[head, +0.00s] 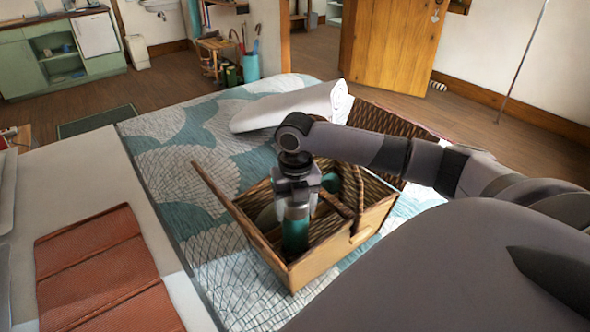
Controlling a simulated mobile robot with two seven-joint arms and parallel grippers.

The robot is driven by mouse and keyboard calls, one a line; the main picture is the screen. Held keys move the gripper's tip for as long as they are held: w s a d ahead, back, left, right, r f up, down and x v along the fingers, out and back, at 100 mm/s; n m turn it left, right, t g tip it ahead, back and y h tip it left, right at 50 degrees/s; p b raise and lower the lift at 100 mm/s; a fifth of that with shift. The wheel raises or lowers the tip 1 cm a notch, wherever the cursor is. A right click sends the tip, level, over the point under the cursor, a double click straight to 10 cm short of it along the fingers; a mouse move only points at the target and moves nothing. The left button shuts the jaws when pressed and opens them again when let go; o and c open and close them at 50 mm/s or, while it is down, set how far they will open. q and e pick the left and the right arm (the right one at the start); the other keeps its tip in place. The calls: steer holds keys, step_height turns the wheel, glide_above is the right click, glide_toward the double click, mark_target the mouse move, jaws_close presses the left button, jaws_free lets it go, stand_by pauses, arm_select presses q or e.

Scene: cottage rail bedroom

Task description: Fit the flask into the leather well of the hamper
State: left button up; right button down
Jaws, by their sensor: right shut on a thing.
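The wicker hamper (333,262) stands open on the patterned bed cover, its handle (364,198) up on the right side. The flask (295,234) has a teal body and a grey upper part. My right gripper (297,202) comes down over the hamper from the right and is shut on the flask's upper part. The flask is upright, inside the hamper's outline toward the front left. The leather well and the flask's base are hidden, so I cannot tell whether the flask is seated. My left gripper is not in view.
A teal item (331,179) lies in the hamper behind the gripper. A wicker panel (395,128) rises behind my right arm. A brown leather piece (98,268) lies at left. The bed cover left of the hamper is clear.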

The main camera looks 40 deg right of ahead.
mark_target(295, 228)
steer(key=shift+w+f, duration=0.1)
steer(key=shift+f, duration=3.55)
steer(key=shift+c, duration=0.9)
jaws_free()
steer(key=shift+f, duration=0.1)
step_height(295, 228, up, 12)
steer(key=shift+r, duration=0.2)
steer(key=shift+f, duration=0.1)
